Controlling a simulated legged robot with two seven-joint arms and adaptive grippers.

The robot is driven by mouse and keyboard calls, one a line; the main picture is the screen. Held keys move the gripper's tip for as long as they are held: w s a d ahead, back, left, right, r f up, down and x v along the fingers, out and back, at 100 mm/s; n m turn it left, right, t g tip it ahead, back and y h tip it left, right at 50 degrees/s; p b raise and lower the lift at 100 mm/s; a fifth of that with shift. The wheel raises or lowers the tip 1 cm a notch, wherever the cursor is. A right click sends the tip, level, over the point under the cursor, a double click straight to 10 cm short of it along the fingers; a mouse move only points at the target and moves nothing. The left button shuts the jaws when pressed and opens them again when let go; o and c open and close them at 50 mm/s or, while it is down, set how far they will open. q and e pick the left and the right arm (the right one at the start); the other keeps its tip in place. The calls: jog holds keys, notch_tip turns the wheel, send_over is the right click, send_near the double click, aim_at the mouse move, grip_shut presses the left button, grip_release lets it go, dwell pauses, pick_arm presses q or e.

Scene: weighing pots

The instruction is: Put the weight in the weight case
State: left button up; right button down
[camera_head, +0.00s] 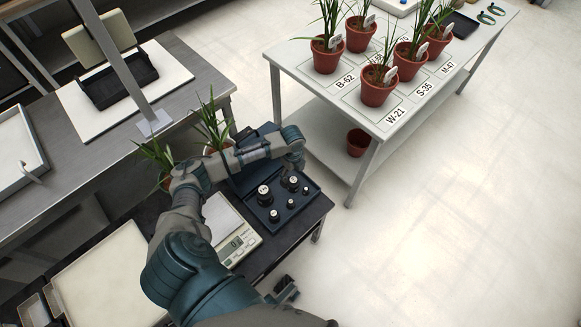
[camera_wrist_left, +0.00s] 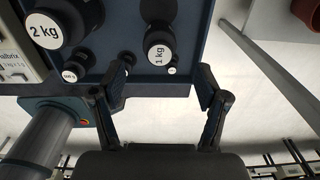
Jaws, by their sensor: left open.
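The dark blue weight case (camera_head: 311,205) lies open at the end of the dark table, its lid partly behind my left arm. Several black weights stand in it. The 2 kg weight (camera_head: 264,193) also shows in the left wrist view (camera_wrist_left: 62,25). The 1 kg weight (camera_head: 293,182) shows in the wrist view (camera_wrist_left: 160,50) between the fingers' lines, with a small weight (camera_wrist_left: 172,70) beside it. My left gripper (camera_wrist_left: 165,80) is open above the case's near edge, with nothing between its fingers. I cannot tell which weight the task means.
A scale (camera_head: 238,240) reading 0 stands left of the case, partly hidden by my arm. Potted plants (camera_head: 215,125) stand behind my forearm. A white table (camera_head: 300,60) with several red pots is at the back right. Open floor lies right of the case.

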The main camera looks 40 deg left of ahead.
aim_at(293, 179)
pick_arm(q)
notch_tip(293, 179, up, 3)
jog(key=shift+r+p, duration=0.15)
jog(key=shift+p, duration=0.15)
jog(key=s+d+f+n+t+h, duration=0.1)
jog(key=s+d+f+n, duration=0.25)
jog(key=s+d, duration=0.4)
jog(key=s+d+f+n+h, duration=0.15)
jog(key=s+d+f, duration=0.3)
jog(key=d, duration=0.65)
jog(key=s+a+r+n+t+y, duration=0.1)
jog(key=s+r+n, duration=0.3)
jog(key=s+n, duration=0.8)
jog(key=shift+s+a+r+t+y, duration=0.15)
jog(key=shift+s+r+t+y, duration=0.15)
jog(key=shift+s+t+y, duration=0.4)
pick_arm(e)
jog(key=s, duration=0.1)
jog(key=s+d+g, duration=0.1)
jog(key=s+g, duration=0.1)
jog(key=s, duration=0.1)
jog(key=shift+d+f, duration=0.15)
jog(key=shift+f, duration=0.15)
pick_arm(q)
jog(key=shift+s, duration=0.2)
